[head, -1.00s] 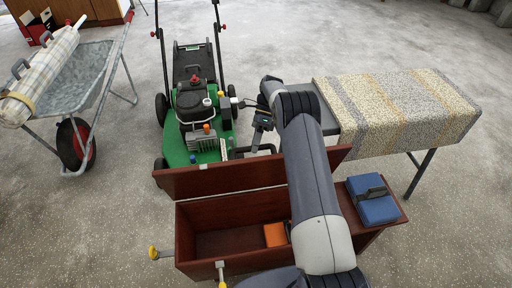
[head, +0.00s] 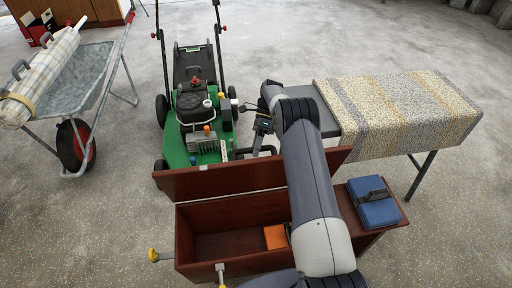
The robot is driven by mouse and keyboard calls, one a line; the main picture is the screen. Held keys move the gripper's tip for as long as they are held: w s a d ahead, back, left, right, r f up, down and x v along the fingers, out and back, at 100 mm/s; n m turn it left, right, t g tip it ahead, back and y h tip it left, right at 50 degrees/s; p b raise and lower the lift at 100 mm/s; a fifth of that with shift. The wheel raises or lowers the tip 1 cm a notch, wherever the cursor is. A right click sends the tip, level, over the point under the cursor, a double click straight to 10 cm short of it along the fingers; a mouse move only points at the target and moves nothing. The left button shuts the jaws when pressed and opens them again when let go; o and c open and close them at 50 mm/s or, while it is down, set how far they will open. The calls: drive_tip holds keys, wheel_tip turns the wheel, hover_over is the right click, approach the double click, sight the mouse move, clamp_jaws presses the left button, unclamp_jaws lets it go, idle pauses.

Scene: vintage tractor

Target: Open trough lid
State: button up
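The trough is a reddish-brown wooden box (head: 190,250) at the bottom centre of the head view. Its lid (head: 220,180) stands raised along the far edge, so the inside is exposed. An orange block (head: 276,237) lies inside on the trough floor. My arm reaches over the right part of the trough, hiding some of it and of the lid. My gripper (head: 262,128) is beyond the lid, near the mower and the bench. Its fingers are small and partly hidden, so I cannot tell whether they are open.
A blue case (head: 373,203) sits on the wooden ledge right of the trough. A green lawn mower (head: 200,120) stands behind the lid. A cloth-covered bench (head: 400,110) is at right, a wheelbarrow (head: 75,80) at left. Yellow-knobbed handles (head: 154,255) project from the trough.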

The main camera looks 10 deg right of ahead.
drive_tip(key=shift+r, duration=0.2)
wheel_tip(320, 180, up, 10)
drive_tip(key=p, duration=0.6)
drive_tip(key=shift+f, duration=0.1)
drive_tip(key=shift+f, duration=0.15)
wheel_tip(320, 180, down, 10)
drive_tip(key=b, duration=0.6)
drive_tip(key=shift+s+r, duration=0.1)
drive_tip(key=shift+r, duration=0.2)
drive_tip(key=shift+r, duration=0.1)
